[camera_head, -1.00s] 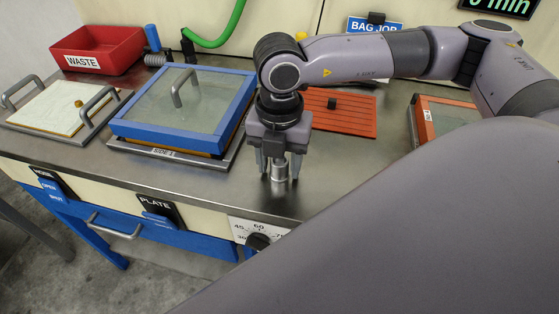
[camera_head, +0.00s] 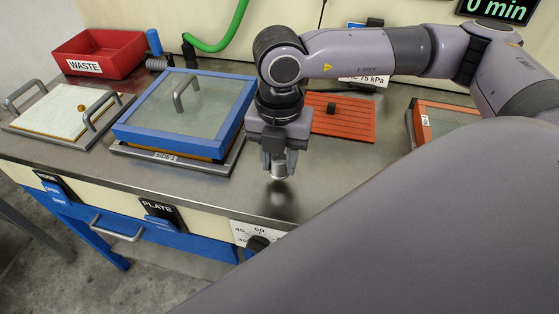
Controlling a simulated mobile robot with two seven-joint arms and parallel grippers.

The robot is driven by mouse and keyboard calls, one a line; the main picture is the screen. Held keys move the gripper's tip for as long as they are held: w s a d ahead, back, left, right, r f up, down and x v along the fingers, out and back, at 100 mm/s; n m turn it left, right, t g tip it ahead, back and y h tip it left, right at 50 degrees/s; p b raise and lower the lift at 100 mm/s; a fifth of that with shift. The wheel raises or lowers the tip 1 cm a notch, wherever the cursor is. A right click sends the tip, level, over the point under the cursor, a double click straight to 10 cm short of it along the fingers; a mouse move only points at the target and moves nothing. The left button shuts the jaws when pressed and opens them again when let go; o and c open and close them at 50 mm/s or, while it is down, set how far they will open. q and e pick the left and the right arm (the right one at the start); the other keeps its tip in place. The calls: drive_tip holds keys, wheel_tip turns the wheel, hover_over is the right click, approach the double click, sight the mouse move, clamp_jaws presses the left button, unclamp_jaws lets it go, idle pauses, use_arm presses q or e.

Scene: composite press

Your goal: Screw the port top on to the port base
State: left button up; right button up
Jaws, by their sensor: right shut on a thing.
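My right gripper (camera_head: 279,167) points straight down over the front of the steel bench, shut on a small silver cylindrical piece (camera_head: 279,173), which looks like the port top. The fingers hide much of the piece. Its lower end is at or just above the bench; I cannot tell which. A small brass-coloured round fitting (camera_head: 82,107), possibly the port base, sits on a white sheet on the plate at the left. My left gripper does not show.
The two-handled plate (camera_head: 37,130) lies at the left. A blue glass-topped frame (camera_head: 180,142) stands between it and my gripper. A red waste bin (camera_head: 100,75) is behind, with a green hose (camera_head: 222,43). An orange slatted mat (camera_head: 345,127) lies behind right.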

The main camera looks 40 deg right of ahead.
drive_tip(key=shift+r+p, duration=0.7)
drive_tip(key=shift+r, duration=0.75)
drive_tip(key=o, duration=0.4)
drive_tip(key=shift+c, duration=0.2)
drive_tip(key=c, duration=0.3)
